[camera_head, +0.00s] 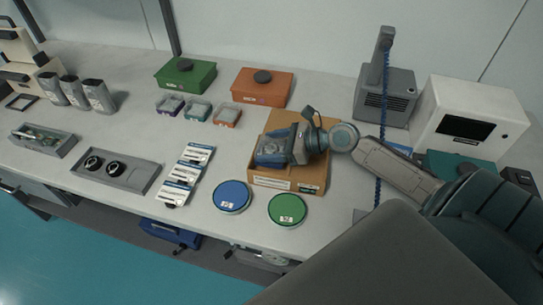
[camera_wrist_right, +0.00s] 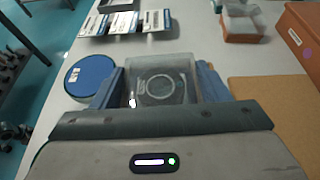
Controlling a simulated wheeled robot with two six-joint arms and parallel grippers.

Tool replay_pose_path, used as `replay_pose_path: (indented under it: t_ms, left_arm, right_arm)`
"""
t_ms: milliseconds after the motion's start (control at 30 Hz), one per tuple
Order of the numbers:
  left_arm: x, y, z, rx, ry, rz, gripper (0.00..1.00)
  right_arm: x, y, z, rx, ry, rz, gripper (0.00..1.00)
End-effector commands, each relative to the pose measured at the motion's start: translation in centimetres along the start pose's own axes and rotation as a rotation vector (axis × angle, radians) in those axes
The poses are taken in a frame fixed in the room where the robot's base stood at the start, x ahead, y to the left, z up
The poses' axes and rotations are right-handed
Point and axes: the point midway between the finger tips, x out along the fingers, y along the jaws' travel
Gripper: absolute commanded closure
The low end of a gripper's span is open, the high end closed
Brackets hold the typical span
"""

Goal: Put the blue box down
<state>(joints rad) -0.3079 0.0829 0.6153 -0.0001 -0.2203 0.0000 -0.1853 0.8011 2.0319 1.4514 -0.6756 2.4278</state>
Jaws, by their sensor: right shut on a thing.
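My right gripper (camera_head: 273,150) is shut on the blue box (camera_head: 270,158), a small box with a clear lid. In the right wrist view the clear lid of the blue box (camera_wrist_right: 160,83), with a ring on it, sits between the two blue-sided fingers of my right gripper (camera_wrist_right: 160,90). In the head view the box is over the left part of a brown tray (camera_head: 315,178). Whether it touches the tray cannot be told. My left gripper is not in view.
A blue disc (camera_head: 232,196) and a green disc (camera_head: 287,208) lie in front of the tray. Small purple, teal and orange boxes (camera_head: 227,117) stand behind left, near a green case (camera_head: 186,76) and an orange case (camera_head: 263,87). White packets (camera_head: 187,175) lie to the left.

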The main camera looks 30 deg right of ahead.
Motion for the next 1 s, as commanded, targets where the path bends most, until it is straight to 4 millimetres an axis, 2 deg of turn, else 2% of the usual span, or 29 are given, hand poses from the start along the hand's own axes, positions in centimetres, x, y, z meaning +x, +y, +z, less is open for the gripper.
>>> replay_pose_path:
  t_ms: [167,333,500,733,767,800,1000]
  left_arm:
    - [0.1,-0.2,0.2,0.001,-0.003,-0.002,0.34]
    - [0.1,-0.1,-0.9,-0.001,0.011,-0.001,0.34]
    - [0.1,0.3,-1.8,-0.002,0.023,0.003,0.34]
    - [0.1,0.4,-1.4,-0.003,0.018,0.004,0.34]
    - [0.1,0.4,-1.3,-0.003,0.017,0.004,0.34]
    - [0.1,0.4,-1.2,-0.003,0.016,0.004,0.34]
    - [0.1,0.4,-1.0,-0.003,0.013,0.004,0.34]
  right_arm:
    - [0.8,0.0,-1.7,0.004,-0.001,0.0,0.55]
    - [1.6,0.0,-3.8,0.003,0.0,0.0,0.55]
    - [1.7,0.0,-4.1,-0.001,0.0,0.0,0.55]
    - [1.8,0.0,-4.3,0.0,0.0,0.0,0.55]
    - [1.8,0.0,-4.3,0.0,0.001,0.0,0.25]
    - [1.8,0.0,-4.3,0.0,0.001,0.0,0.22]
    - [1.8,0.0,-4.3,0.0,0.001,0.0,0.22]
